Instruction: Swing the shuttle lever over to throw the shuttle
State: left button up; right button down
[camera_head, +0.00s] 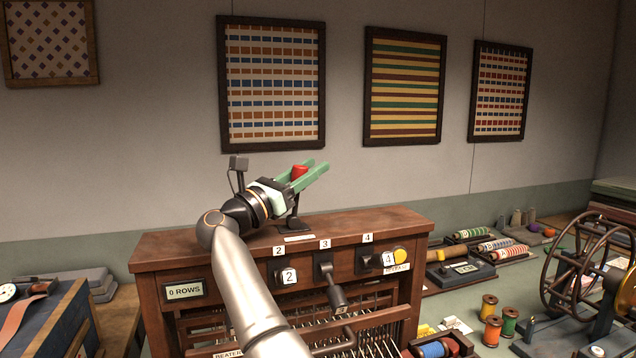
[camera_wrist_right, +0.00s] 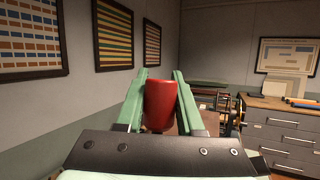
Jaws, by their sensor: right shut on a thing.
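The shuttle lever (camera_head: 293,222) stands on top of the wooden loom cabinet (camera_head: 190,246), with a dark stem and a red knob (camera_head: 299,172). My right gripper (camera_head: 308,174), with green fingers, is shut on the red knob. In the right wrist view the red knob (camera_wrist_right: 160,104) sits between the two green fingers. The arm comes up from the bottom and hides part of the cabinet front and top. The stem shows below the gripper, partly hidden. My left gripper is not in view.
The cabinet front has numbered switches, a yellow button (camera_head: 400,256) and a display reading "0 ROWS" (camera_head: 185,291). A small dark post (camera_head: 239,170) stands left of the gripper. Thread spools (camera_head: 492,330) and a spinning wheel (camera_head: 590,265) stand at right. The air above the cabinet is clear.

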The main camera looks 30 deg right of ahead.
jog(key=c, duration=0.5)
grip_release()
jog(key=b+v, duration=0.2)
jog(key=v, duration=0.4)
jog(key=shift+a+f, duration=0.15)
jog(key=shift+a, duration=0.15)
jog(key=shift+s+a+f, duration=0.1)
jog(key=shift+s+a, duration=0.05)
jog(key=shift+a, duration=0.25)
jog(key=shift+c, duration=0.3)
